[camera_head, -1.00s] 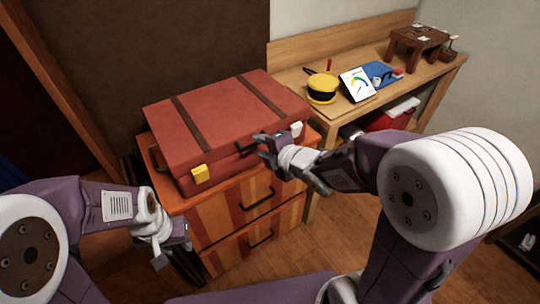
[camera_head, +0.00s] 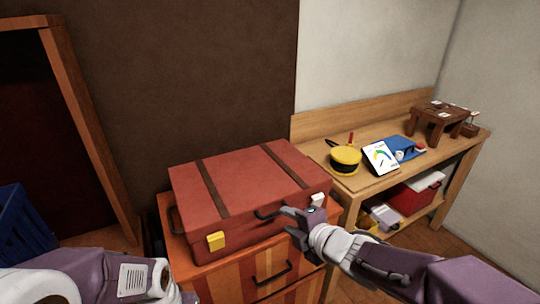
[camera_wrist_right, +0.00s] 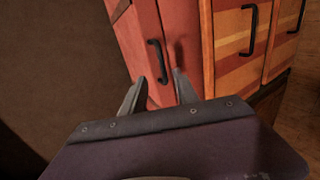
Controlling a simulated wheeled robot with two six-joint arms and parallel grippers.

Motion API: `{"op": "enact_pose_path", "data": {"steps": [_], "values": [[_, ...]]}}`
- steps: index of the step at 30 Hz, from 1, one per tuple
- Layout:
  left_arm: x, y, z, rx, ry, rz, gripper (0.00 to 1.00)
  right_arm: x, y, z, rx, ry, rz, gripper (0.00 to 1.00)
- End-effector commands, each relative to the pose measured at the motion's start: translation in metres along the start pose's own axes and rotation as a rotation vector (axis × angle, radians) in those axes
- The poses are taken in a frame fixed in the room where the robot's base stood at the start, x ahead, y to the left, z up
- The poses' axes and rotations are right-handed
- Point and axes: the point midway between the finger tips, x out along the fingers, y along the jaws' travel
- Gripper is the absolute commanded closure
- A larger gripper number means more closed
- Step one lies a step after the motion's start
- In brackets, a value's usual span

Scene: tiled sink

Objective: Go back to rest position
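My right gripper (camera_head: 283,223) is in front of the red suitcase (camera_head: 240,178), by the front side near its right end. The right wrist view shows this gripper (camera_wrist_right: 158,88) with two fingers apart and nothing held. A black handle (camera_wrist_right: 156,60) on a red surface lies just ahead of the fingers. I cannot tell whether a finger touches the suitcase. My left forearm (camera_head: 130,280) shows at the bottom left of the head view. The left gripper is cut off below the frame.
A wooden workbench (camera_head: 345,180) at right holds a yellow-black round item (camera_head: 345,160). A blue crate (camera_head: 22,228) stands at left.

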Motion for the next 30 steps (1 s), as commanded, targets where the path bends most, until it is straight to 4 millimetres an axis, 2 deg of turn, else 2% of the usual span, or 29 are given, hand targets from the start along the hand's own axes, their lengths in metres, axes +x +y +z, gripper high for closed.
{"op": "enact_pose_path", "data": {"steps": [3,5,6,7,9,12,15,19,30], "values": [[-0.045,0.001,-0.005,0.000,0.000,0.000,0.64,-0.013,0.026,0.005,0.030,-0.007,-0.041,0.64],[-0.074,0.001,-0.008,0.000,0.001,0.000,0.64,-0.020,0.028,0.023,0.157,-0.073,-0.109,0.64],[-0.092,0.002,-0.010,0.000,0.001,0.000,0.64,-0.028,0.013,0.042,0.351,-0.171,-0.197,0.64],[-0.100,0.002,-0.011,0.000,0.001,0.000,0.64,-0.035,-0.005,0.053,0.519,-0.254,-0.264,0.64],[-0.109,0.002,-0.012,0.000,0.002,0.000,0.64,-0.057,-0.052,0.063,0.912,-0.453,-0.402,0.64],[-0.104,0.002,-0.011,0.000,0.001,0.000,0.64,-0.088,-0.110,0.048,1.393,-0.717,-0.542,0.64],[-0.101,0.002,-0.010,0.000,0.000,0.000,0.64,-0.110,-0.135,0.026,1.690,-0.901,-0.606,0.64],[-0.101,0.002,-0.010,0.000,0.000,0.000,0.64,-0.119,-0.141,0.019,1.799,-0.989,-0.613,0.64],[-0.101,0.002,-0.011,0.000,0.000,0.000,0.64,-0.119,-0.141,0.020,1.801,-0.988,-0.607,0.64]]}}
